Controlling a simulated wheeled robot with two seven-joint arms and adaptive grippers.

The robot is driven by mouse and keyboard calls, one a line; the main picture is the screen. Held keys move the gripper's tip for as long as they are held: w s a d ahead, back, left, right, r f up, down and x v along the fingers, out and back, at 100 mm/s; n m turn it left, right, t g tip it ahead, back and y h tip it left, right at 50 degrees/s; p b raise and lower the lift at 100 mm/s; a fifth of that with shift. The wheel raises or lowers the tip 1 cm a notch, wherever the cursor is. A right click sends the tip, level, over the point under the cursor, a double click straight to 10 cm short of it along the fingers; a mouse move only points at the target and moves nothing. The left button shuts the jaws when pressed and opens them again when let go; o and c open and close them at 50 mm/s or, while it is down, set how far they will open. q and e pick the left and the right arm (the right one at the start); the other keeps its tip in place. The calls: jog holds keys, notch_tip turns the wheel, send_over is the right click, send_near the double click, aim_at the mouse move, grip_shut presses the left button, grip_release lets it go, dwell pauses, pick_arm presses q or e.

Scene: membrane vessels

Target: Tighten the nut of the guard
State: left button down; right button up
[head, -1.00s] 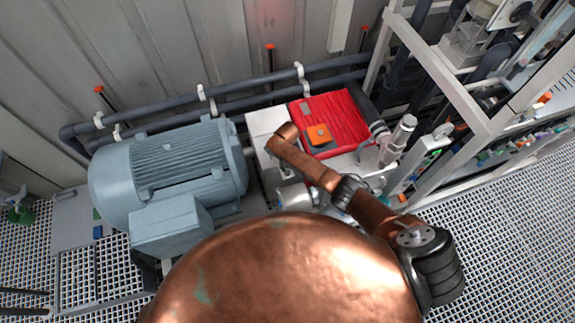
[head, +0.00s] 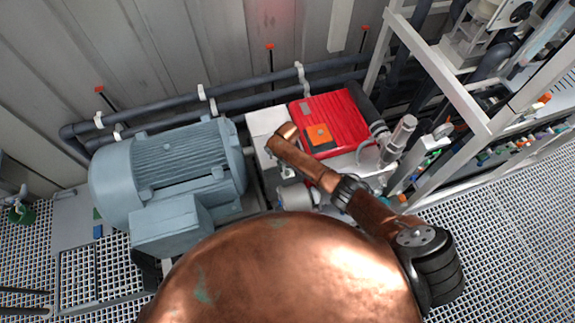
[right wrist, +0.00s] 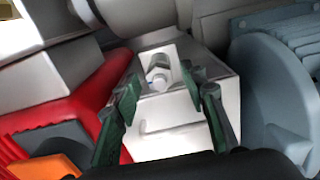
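The pale grey, box-shaped guard (head: 262,122) stands between the blue-grey motor and the red pump housing. In the right wrist view, a metal nut (right wrist: 158,73) on a bolt sits in a recess of the guard (right wrist: 175,140). My right gripper (right wrist: 160,76) has two green fingers spread apart, one on each side of the nut in the picture. It holds nothing, and I cannot tell its height above the nut. In the head view, my copper right arm reaches over the guard and its fingers are hidden. My left gripper is not in view.
The motor (head: 185,165) is close on the left of the guard. The red housing (head: 338,115) with an orange plate (head: 319,134) is close on the right. Dark pipes (head: 240,95) run along the wall behind. A metal frame (head: 440,80) stands at the right.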

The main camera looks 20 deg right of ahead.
notch_tip(320, 180, up, 12)
dwell(0.5)
dwell(0.4)
jog(key=s+d+f+t+y, duration=0.1)
jog(key=s+d+f, duration=0.1)
jog(key=s, duration=0.6)
jog(key=s+d+f+t+y, duration=0.1)
jog(key=s+d+f, duration=0.1)
jog(key=s, duration=0.6)
jog(key=s+d+r+t+h, duration=0.15)
jog(key=s+d+r, duration=0.25)
jog(key=s+d, duration=0.4)
jog(key=s+d+r+h, duration=0.2)
jog(key=s+d+r, duration=0.35)
jog(key=s, duration=0.55)
notch_tip(320, 180, down, 42)
jog(key=s+a+g+y+b, duration=0.1)
jog(key=b, duration=1)
jog(key=s+f+b, duration=0.4)
jog(key=s+f, duration=0.5)
jog(key=f, duration=0.4)
jog(key=s+f+n+g+b, duration=0.1)
jog(key=s+f+b, duration=0.3)
jog(key=s+f, duration=0.6)
notch_tip(320, 180, down, 3)
jog(key=shift+s+a+f, duration=0.1)
jog(key=shift+s+a, duration=0.05)
jog(key=shift+s, duration=0.05)
